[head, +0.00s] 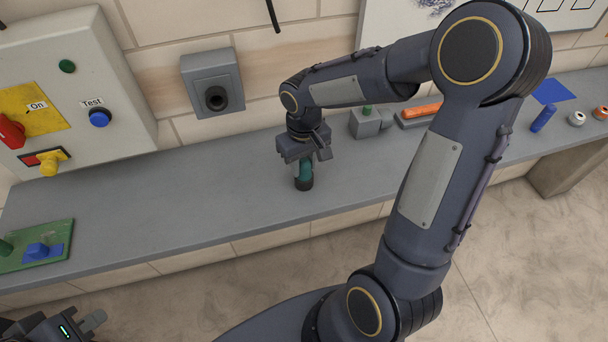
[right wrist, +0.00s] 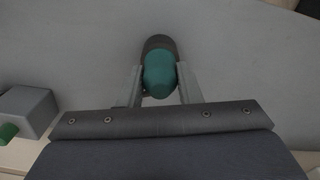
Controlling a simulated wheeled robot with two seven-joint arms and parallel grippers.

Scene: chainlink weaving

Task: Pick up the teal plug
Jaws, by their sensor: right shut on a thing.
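The teal plug (head: 305,168) has a teal body and a dark, wider end. In the head view it stands on the grey ledge (head: 190,190), dark end down, below my right gripper (head: 304,158). In the right wrist view the plug (right wrist: 160,74) sits between the two fingers of my right gripper (right wrist: 160,85), which are shut on its teal body. I cannot tell whether its dark end touches the ledge. My left gripper (head: 85,322) is at the bottom left corner of the head view, away from the plug. Its fingers show only partly.
A grey wall socket (head: 213,83) is behind the ledge. A control panel (head: 70,85) with knobs and buttons is at left. A green board (head: 38,247) with blue parts lies on the left ledge. A grey box (head: 366,122) stands right of the gripper. The ledge's middle is clear.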

